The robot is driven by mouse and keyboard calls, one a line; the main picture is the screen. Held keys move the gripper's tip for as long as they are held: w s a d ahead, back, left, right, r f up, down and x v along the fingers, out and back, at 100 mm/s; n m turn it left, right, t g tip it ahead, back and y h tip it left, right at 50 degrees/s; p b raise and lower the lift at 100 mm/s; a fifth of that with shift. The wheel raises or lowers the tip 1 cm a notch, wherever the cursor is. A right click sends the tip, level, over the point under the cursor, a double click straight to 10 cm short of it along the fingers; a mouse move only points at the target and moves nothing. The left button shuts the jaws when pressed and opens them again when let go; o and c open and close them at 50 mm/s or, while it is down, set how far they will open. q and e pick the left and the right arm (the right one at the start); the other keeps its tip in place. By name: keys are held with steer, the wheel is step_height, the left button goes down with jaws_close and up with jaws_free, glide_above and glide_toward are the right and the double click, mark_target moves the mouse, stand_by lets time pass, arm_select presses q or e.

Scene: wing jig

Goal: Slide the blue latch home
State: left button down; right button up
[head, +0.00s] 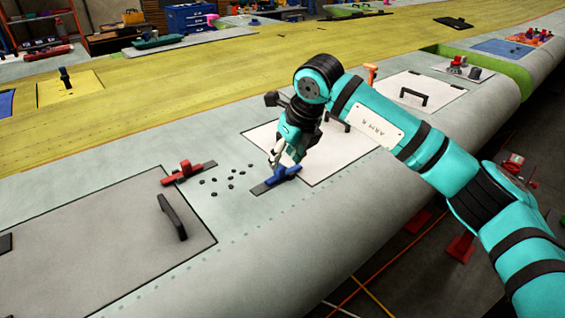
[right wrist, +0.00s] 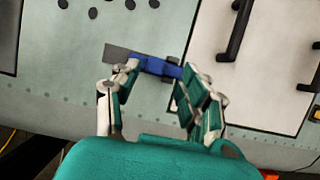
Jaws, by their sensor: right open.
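The blue latch (head: 283,174) sits on a dark flat strip (head: 261,188) on the pale green wing skin, beside the edge of a white panel (head: 341,150). In the right wrist view the blue latch (right wrist: 158,67) lies at the fingertips, with the dark strip (right wrist: 117,54) reaching out to its left. My right gripper (head: 282,160) points down at the latch. Its fingers are open, one near each end of the blue part (right wrist: 152,82); I cannot tell whether they touch it. My left gripper is not in view.
A red latch (head: 183,172) on a similar strip lies to the left, by a grey panel (head: 100,240) with a black handle (head: 172,217). Several small dark pieces (head: 230,178) lie between the latches. A black handle (head: 337,121) stands on the white panel behind my gripper.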

steer(key=v, duration=0.8)
steer(key=shift+d+r, duration=0.15)
steer(key=shift+r, duration=0.25)
